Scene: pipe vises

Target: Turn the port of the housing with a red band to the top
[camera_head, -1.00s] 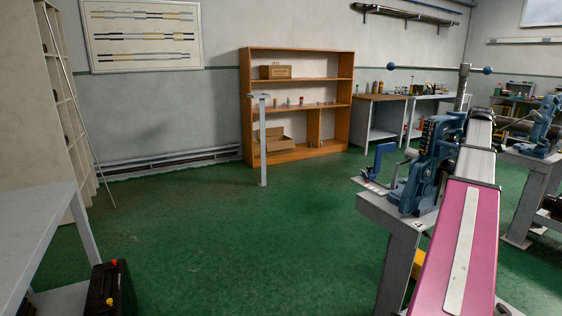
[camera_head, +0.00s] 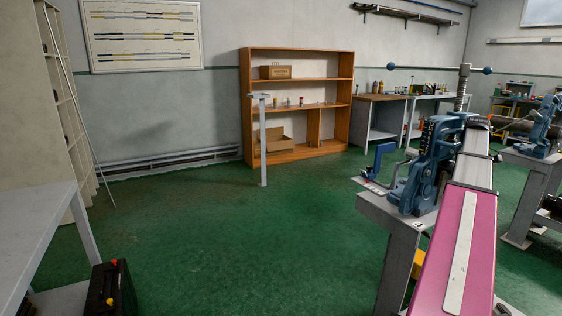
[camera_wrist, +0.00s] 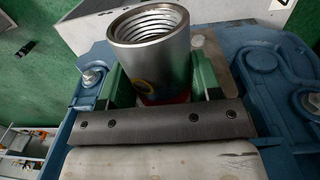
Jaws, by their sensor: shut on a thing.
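The housing (camera_wrist: 152,45) shows in the wrist view as a silver cylinder with an open, internally threaded end facing up and toward the camera. A red band (camera_wrist: 172,98) shows low on it, partly hidden by my gripper. My gripper (camera_wrist: 161,84) has green fingers on both sides of the cylinder and is shut on it. The blue pipe vise (camera_wrist: 272,85) surrounds the housing and my fingers. In the head view the vise (camera_head: 423,160) stands on a grey bench; my arm hides the housing and gripper there.
The vise's grey bench (camera_head: 388,212) stands at right, with a second blue vise (camera_head: 545,125) farther right. A screw handle (camera_head: 440,68) rises above the first vise. A light table (camera_head: 35,235) is at left. The green floor between is mostly clear, with a grey post (camera_head: 263,140).

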